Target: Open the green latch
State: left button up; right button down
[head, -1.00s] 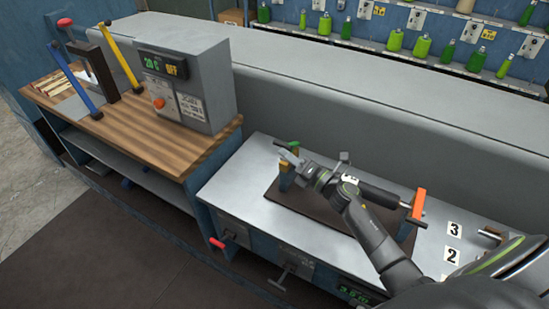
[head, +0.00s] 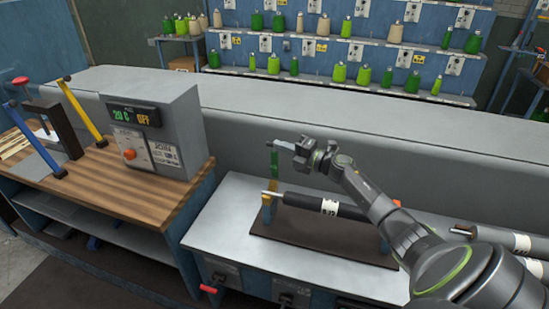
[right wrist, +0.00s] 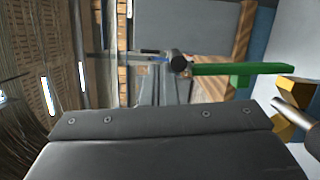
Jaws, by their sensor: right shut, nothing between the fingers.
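The green latch (head: 274,162) stands upright above a yellow bracket (head: 267,206) at the left end of a dark roller (head: 330,207). In the right wrist view the green bar (right wrist: 235,69) runs right from a dark round knob (right wrist: 178,62), just beyond my fingers (right wrist: 163,90). The yellow bracket (right wrist: 292,110) and metal shaft end (right wrist: 296,118) are at right. My left gripper is not in view.
The roller lies over a brown mat (head: 310,240) on a grey bench (head: 215,225). An orange latch (head: 396,203) is partly behind my arm. A control box (head: 160,135) stands on the wooden table (head: 110,205) at left. Bottle shelves (head: 345,75) are behind.

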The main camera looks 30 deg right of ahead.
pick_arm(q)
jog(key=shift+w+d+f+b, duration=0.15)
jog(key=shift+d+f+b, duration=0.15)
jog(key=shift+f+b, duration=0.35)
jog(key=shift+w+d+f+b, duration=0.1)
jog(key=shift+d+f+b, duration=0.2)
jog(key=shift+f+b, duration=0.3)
pick_arm(e)
jog(key=shift+m, duration=0.7)
jog(key=shift+w+d+f, duration=0.15)
jog(key=shift+w+d, duration=0.7)
jog(key=shift+d, duration=0.3)
jog(key=shift+w+d+f, duration=0.1)
jog(key=shift+w+d, duration=0.7)
jog(key=shift+d, duration=0.3)
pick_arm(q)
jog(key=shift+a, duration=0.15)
